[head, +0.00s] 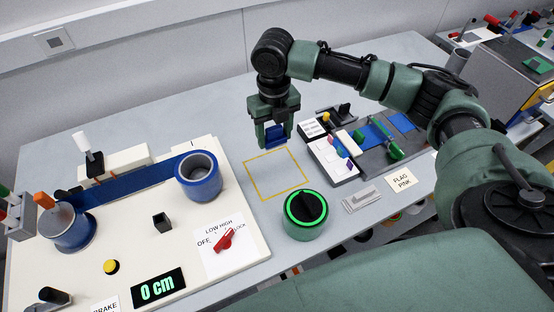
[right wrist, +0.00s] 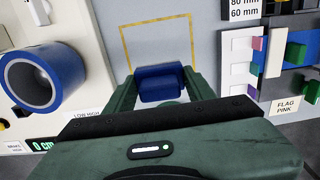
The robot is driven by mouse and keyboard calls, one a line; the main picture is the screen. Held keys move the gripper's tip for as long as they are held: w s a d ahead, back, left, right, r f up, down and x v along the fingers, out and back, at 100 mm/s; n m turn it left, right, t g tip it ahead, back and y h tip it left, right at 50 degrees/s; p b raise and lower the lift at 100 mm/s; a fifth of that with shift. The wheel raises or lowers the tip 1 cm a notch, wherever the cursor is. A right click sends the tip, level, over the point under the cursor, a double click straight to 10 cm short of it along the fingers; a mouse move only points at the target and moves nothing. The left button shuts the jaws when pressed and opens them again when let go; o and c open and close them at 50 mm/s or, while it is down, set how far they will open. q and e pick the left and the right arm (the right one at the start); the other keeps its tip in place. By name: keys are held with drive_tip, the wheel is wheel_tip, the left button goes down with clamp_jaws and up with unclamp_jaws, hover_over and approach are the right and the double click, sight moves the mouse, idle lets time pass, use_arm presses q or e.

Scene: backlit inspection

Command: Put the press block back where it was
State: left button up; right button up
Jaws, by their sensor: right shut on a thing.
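My right gripper (head: 274,142) is shut on a blue block (head: 275,134), which I take to be the press block. The block also shows between the fingers in the right wrist view (right wrist: 160,84). The gripper points down and the block appears to be held above the table, by the far edge of a yellow outlined rectangle (head: 249,180) in the head view. In the right wrist view the block overlaps the lower part of that outline. The area inside the outline is bare. My left gripper is not in view.
Left is a cream panel (head: 130,215) with blue-wrapped rolls, a red knob (head: 223,239) and a "0 cm" display (head: 158,289). A black dial with a green ring (head: 306,207) stands near the outline. Right are a grey fixture (head: 375,160) and a "FLAG PINK" card (head: 401,181).

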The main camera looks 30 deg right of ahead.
drive_tip(key=p, duration=0.1)
hover_over(275, 171)
wheel_tip(275, 171, down, 8)
drive_tip(key=shift+r, duration=0.2)
drive_tip(key=shift+f, duration=0.65)
wheel_tip(275, 171, down, 3)
drive_tip(key=shift+f+p, duration=0.2)
drive_tip(key=shift+p, duration=0.3)
drive_tip(key=shift+f, duration=0.2)
drive_tip(key=shift+f, duration=0.15)
drive_tip(key=o, duration=1.2)
